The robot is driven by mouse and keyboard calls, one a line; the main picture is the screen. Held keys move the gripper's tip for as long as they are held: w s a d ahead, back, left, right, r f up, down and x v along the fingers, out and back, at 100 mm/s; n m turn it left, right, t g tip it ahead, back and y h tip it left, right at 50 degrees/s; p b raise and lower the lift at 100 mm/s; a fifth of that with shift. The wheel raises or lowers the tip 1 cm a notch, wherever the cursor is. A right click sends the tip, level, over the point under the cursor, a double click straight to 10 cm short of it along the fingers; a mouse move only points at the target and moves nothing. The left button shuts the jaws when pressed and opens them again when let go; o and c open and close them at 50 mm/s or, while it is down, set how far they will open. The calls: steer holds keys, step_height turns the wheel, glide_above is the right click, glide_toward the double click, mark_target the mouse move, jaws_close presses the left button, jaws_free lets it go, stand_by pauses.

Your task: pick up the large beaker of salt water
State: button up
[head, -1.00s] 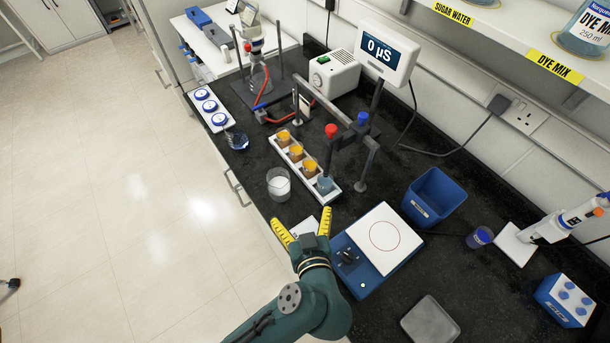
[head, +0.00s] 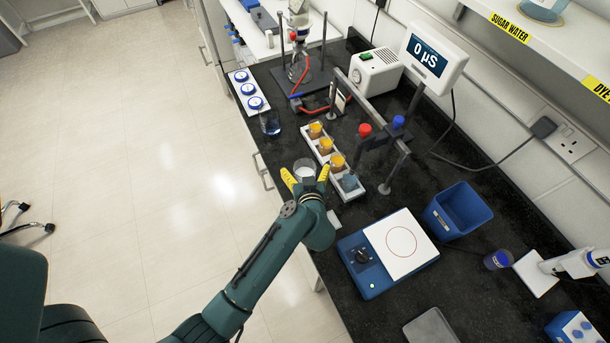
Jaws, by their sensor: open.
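A clear beaker with whitish contents (head: 304,170) stands upright on the black bench, left of the white rack. I take it for the large beaker of salt water; no label on it is readable. My gripper (head: 306,178) has yellow fingers, spread open, one to each side of the beaker's near part in this view. The fingers and wrist hide the beaker's lower part. I cannot tell whether the fingers touch the glass.
A white rack (head: 346,193) with several small cups stands close right of my gripper. A smaller beaker of dark blue liquid (head: 270,124) stands behind. A blue hotplate (head: 354,272) is at the near right. The bench's left edge is close.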

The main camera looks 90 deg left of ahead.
steer(key=shift+s+a+f, duration=0.1)
steer(key=shift+a+f, duration=0.15)
steer(key=shift+a, duration=0.2)
steer(key=shift+r, duration=0.1)
steer(key=c, duration=1.3)
